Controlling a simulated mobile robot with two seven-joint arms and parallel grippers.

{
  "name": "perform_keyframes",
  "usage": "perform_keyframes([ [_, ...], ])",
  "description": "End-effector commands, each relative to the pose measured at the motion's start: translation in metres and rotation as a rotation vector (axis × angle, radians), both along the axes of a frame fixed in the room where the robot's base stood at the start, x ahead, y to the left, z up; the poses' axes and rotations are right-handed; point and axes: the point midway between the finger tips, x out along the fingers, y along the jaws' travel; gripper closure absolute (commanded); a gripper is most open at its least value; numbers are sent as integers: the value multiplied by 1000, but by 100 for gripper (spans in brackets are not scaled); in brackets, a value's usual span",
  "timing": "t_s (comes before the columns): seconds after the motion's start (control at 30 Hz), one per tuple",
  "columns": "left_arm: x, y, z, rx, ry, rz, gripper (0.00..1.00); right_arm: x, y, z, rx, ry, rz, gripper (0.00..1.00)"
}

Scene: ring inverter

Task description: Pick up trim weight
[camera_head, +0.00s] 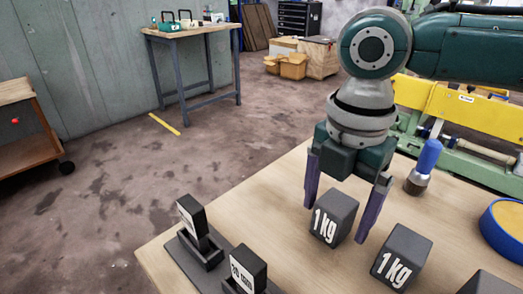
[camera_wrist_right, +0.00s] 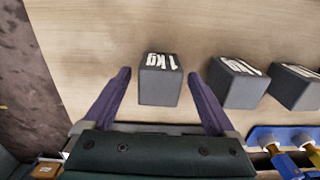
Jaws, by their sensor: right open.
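Several dark grey block weights marked "1 kg" stand in a row on the wooden table. In the right wrist view this weight (camera_wrist_right: 160,85) lies between the open fingertips of my right gripper (camera_wrist_right: 159,74), apart from both. A second weight (camera_head: 402,258) stands to its right and also shows in the wrist view (camera_wrist_right: 238,83). A third (camera_wrist_right: 296,87) is farther right, cut off in the head view (camera_head: 488,285). My left gripper is not in view.
Black labelled blocks (camera_head: 247,266) stand in a dark holder on the table's front left. A blue-handled tool (camera_head: 427,158) stands behind the weights. A blue round dish with yellow inside (camera_head: 486,227) is at right. A yellow beam (camera_head: 455,107) runs behind. A workbench (camera_head: 193,30) stands far back.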

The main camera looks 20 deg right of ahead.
Motion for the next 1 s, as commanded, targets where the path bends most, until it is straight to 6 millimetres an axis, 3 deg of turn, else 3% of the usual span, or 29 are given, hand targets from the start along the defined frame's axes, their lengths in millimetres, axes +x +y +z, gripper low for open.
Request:
perform_keyframes([
  [0.27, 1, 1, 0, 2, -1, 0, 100, 0, 0, -4, 0, -1, 0, 9],
  [1.0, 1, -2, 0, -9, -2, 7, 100, 0, 0, -4, 0, -1, 0, 92],
])
